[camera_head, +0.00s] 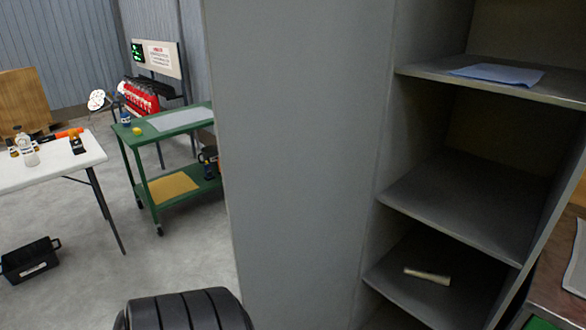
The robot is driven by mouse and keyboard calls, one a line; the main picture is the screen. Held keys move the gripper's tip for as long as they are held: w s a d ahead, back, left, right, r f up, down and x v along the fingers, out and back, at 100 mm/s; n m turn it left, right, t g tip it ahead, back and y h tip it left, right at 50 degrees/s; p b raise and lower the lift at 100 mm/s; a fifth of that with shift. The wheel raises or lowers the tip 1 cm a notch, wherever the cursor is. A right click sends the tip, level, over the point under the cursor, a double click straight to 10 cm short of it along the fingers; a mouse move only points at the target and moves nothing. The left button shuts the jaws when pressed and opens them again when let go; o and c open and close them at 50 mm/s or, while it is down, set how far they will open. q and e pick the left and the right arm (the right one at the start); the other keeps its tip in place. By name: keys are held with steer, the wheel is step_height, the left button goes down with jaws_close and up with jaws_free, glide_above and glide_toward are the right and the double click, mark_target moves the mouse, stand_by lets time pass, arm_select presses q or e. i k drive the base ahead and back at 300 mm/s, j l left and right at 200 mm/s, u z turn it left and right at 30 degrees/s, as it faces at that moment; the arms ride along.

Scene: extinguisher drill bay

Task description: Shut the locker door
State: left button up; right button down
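The grey locker stands open at the right, with its shelves showing. A blue paper sheet (497,73) lies on the upper shelf (430,69). The middle shelf (465,205) is bare, and a pale roll or stick (427,275) lies on the lower shelf (400,285). A tall flat grey panel (300,160), which looks like the locker door, stands swung open at the left side of the opening. Its top and bottom are cut off by the picture. I see no handle on it. Neither of my grippers is in view.
A green two-level cart (150,190) and a white table (85,158) with bottles stand at the left. A black bin (30,260) sits on the floor. Red extinguishers (140,98) stand farther back. A brown surface (555,275) is close at the right.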

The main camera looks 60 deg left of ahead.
mark_target(298, 87)
steer(key=k+j, duration=0.1)
steer(key=j, duration=0.3)
steer(key=j+z, duration=0.1)
steer(key=j, duration=0.3)
steer(key=k+j+z, duration=0.1)
steer(key=j, duration=0.3)
steer(key=k+j, duration=0.15)
steer(key=j, duration=0.2)
steer(key=k+j+z, duration=0.1)
steer(key=j, duration=0.3)
steer(key=k+j, duration=0.1)
steer(key=j, duration=0.3)
steer(key=k+j+z, duration=0.1)
steer(key=j, duration=0.25)
steer(key=j+z, duration=0.1)
steer(key=j, duration=0.8)
